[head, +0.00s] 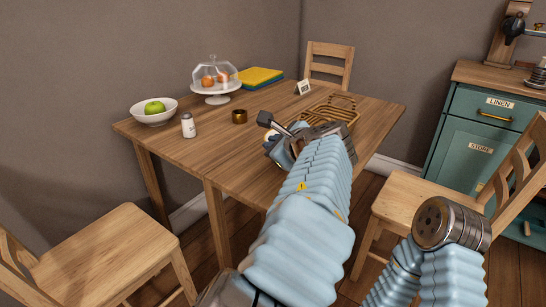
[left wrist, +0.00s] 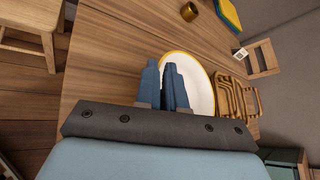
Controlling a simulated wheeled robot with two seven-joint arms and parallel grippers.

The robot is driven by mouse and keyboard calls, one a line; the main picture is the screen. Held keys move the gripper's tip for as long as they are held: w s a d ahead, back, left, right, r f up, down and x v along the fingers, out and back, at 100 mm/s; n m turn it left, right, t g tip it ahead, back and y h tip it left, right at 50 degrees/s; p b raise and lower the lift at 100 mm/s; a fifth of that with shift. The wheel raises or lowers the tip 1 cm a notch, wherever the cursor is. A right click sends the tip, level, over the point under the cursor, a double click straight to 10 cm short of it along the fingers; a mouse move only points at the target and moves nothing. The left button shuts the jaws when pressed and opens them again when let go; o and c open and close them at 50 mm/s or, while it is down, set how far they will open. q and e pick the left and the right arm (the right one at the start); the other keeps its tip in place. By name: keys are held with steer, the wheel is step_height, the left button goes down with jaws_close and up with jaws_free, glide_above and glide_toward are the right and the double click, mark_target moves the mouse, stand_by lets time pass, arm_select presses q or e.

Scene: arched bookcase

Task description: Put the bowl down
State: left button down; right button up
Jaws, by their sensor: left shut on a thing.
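In the left wrist view, a white bowl (left wrist: 201,88) with a yellow rim is at my left gripper (left wrist: 163,74). The blue-grey fingers are shut on the bowl's near rim. The bowl is over the wooden table (left wrist: 120,50); I cannot tell whether its base touches the top. In the head view, my left gripper (head: 275,143) is over the table's (head: 190,151) front part, and my arm hides most of the bowl. My right gripper is out of view.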

arm_select(q)
steer(key=shift+w+a+f, duration=0.15)
steer(key=shift+w+f, duration=0.2)
steer(key=shift+f, duration=0.1)
steer(key=f, duration=0.3)
steer(key=shift+w+f, duration=0.25)
steer(key=shift+f, duration=0.05)
steer(key=c, duration=1.2)
jaws_free()
steer(key=shift+f, duration=0.1)
steer(key=v, duration=1.2)
steer(key=shift+a+b, duration=0.1)
steer(key=shift+b, duration=0.25)
